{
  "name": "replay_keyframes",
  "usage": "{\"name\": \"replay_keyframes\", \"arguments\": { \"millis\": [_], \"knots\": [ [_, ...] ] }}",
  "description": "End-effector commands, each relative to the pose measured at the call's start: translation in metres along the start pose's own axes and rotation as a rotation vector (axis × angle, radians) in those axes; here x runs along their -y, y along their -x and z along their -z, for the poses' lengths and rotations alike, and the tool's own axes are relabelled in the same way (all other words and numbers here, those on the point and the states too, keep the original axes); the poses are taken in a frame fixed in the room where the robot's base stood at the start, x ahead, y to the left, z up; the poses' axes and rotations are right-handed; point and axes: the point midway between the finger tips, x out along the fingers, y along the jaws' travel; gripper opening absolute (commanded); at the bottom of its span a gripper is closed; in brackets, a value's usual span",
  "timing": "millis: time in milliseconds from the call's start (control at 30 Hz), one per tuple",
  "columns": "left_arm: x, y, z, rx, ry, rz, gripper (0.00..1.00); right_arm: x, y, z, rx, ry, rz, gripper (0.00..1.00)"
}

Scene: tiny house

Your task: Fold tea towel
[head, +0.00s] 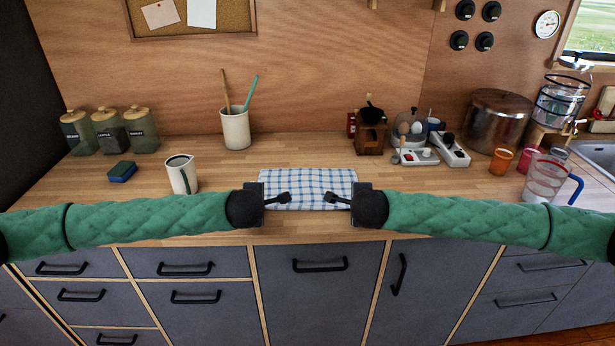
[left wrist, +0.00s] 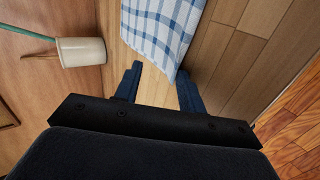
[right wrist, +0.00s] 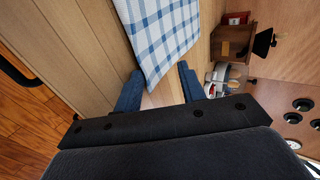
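The tea towel (head: 308,180) is white with blue checks and lies flat near the counter's front edge. It shows in the left wrist view (left wrist: 160,27) and the right wrist view (right wrist: 162,35). My left gripper (head: 284,198) is at its front left part and my right gripper (head: 333,199) at its front right part, pointing at each other. Both are open; the wrist views show the left fingers (left wrist: 158,82) and right fingers (right wrist: 160,83) apart, with a towel corner reaching toward each gap. I cannot tell whether the fingers touch the cloth.
A jug (head: 181,175), blue-green sponge (head: 122,172) and utensil crock (head: 236,130) stand to the left. A coffee grinder (head: 370,133), egg tray (head: 415,156), steel pot (head: 497,118) and glass pitcher (head: 545,180) stand to the right. The counter (head: 300,149) behind the towel is clear.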

Motion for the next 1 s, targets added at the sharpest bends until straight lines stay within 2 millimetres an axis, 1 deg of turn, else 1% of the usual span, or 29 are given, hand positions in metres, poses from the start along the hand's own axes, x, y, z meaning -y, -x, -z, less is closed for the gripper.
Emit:
{"name": "replay_keyframes", "arguments": {
  "millis": [67,300,800,900,1000],
  "knots": [
    [-0.004,0.005,0.0,0.001,0.001,-0.001,0.4,0.004,0.005,0.0,0.001,-0.001,0.001,0.4],
    [-0.018,0.031,-0.001,0.002,0.001,-0.001,0.4,0.019,0.031,-0.001,0.002,0.0,0.001,0.4],
    [-0.035,0.091,0.0,0.001,0.001,0.0,0.4,0.035,0.092,-0.001,0.001,0.0,0.0,0.4],
    [-0.037,0.099,0.0,0.002,0.0,0.0,0.4,0.037,0.098,-0.001,0.001,0.001,0.0,0.4],
    [-0.038,0.101,0.0,0.0,0.0,0.0,0.4,0.038,0.101,0.0,0.0,0.0,0.0,0.4]
  ]
}}
